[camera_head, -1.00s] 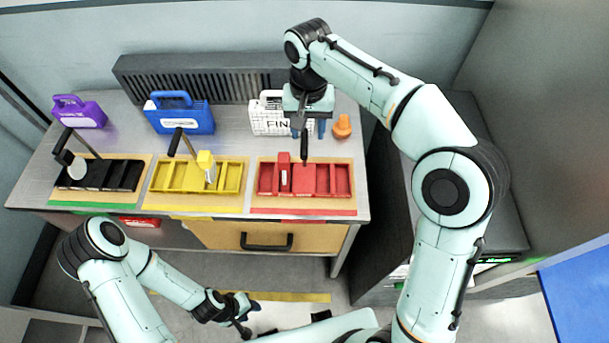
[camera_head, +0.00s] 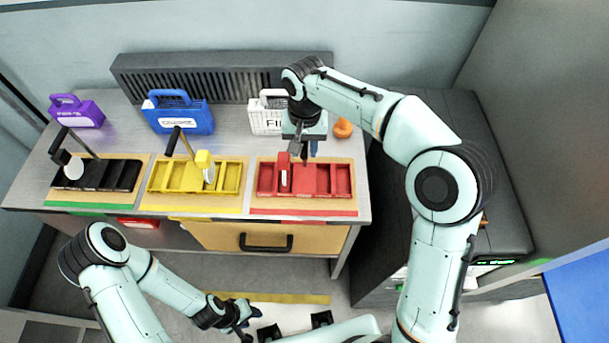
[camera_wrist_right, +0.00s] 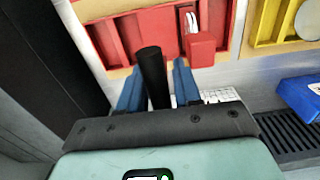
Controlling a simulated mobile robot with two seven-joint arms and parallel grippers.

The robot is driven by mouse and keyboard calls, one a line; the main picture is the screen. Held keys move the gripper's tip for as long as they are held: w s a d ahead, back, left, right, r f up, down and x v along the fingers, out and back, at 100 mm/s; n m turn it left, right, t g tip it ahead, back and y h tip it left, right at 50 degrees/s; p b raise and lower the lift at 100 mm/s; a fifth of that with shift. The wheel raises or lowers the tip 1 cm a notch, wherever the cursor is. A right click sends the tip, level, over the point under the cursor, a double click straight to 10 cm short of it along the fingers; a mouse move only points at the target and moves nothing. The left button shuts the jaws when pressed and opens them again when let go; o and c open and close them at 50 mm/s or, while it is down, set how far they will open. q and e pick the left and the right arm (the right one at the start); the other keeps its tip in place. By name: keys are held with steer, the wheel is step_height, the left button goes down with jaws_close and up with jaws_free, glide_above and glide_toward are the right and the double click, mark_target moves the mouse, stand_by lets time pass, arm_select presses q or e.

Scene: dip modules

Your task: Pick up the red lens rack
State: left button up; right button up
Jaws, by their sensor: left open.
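The red lens rack (camera_head: 322,182) sits on its wooden board at the table's right front; it also shows at the top of the right wrist view (camera_wrist_right: 155,32). A dark upright handle (camera_wrist_right: 152,75) stands at the rack. My right gripper (camera_head: 303,148) is above the rack's back edge. In the right wrist view its two blue fingers (camera_wrist_right: 158,85) are apart, one on each side of the handle, with gaps visible. Handle and fingertips partly overlap in the head view. My left gripper (camera_head: 243,325) is open, low in front of the table, away from the rack.
A yellow rack (camera_head: 195,178) and a black rack (camera_head: 98,174) stand to the left. Behind are purple (camera_head: 78,112), blue (camera_head: 180,115) and white (camera_head: 266,118) cases. An orange object (camera_head: 343,128) stands near the right gripper. A drawer (camera_head: 265,238) is below.

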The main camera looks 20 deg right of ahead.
jaws_close()
stand_by(1.2)
